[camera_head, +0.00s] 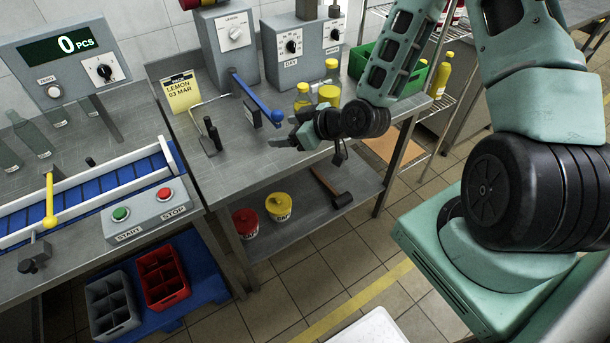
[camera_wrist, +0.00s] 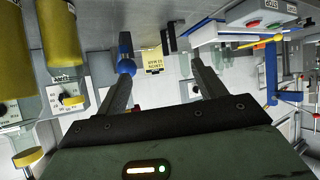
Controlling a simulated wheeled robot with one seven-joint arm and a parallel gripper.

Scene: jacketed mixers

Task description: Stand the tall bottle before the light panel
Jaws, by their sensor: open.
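Two yellow bottles with yellow caps stand upright on the grey bench, a left one (camera_head: 303,99) and a right one (camera_head: 329,94). Another yellow bottle (camera_head: 440,79) stands by the green crate. I cannot tell which is the tall bottle. Two yellow bottles also show close up at the left of the wrist view (camera_wrist: 63,38), upside down there. My gripper (camera_head: 281,142) is open and empty, over the bench's front edge, in front of the bottles. Its spread fingers show in the wrist view (camera_wrist: 160,88) with nothing between them. I cannot identify a light panel.
Grey mixer units (camera_head: 230,47) stand behind, one with a blue ball-ended lever (camera_head: 262,102). The green crate (camera_head: 360,60) is at right. A blue conveyor (camera_head: 90,195) lies left.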

